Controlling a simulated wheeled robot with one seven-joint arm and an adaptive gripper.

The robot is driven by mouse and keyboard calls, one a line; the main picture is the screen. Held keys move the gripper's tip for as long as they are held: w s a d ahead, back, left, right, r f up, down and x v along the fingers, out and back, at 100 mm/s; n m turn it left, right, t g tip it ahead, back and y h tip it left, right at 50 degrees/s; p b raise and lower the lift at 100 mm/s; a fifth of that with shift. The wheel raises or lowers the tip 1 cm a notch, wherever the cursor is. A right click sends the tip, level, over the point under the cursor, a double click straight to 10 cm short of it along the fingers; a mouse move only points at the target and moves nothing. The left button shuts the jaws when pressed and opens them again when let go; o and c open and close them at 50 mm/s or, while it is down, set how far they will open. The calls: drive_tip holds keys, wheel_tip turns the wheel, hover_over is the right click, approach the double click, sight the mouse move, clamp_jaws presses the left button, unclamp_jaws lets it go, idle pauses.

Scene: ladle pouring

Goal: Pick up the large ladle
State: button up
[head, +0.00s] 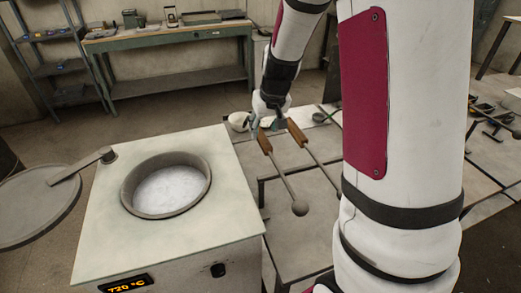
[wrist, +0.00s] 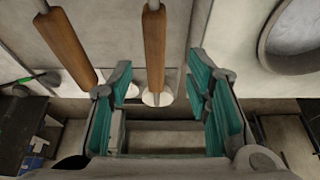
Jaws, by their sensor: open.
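Two ladles with wooden handles lie side by side on the metal table. The ladle nearer the furnace (head: 264,143) has a thin rod ending in a small round bowl in the head view. The other ladle (head: 297,132) runs behind my arm, so its bowl is hidden. I cannot tell which is the large one. My gripper (head: 266,127) is open and empty at the handle ends. In the wrist view, the nearer ladle's handle (wrist: 154,45) lines up with the gap between the teal pads of my gripper (wrist: 165,105). The other handle (wrist: 65,45) is left, outside the fingers.
The furnace (head: 107,225), with a round opening and a 720 °C display, stands left of the ladles. Its lid (head: 40,205) is swung aside to the left. A white bowl (head: 238,121) sits near my gripper. A workbench (head: 170,43) stands at the back wall.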

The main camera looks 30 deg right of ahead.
sight(264, 139)
drive_tip(key=x, duration=0.7)
drive_tip(key=shift+s+d+f, duration=0.15)
drive_tip(key=shift+d+f, duration=0.1)
drive_tip(key=shift+d, duration=0.1)
clamp_jaws()
drive_tip(key=shift+r, duration=0.1)
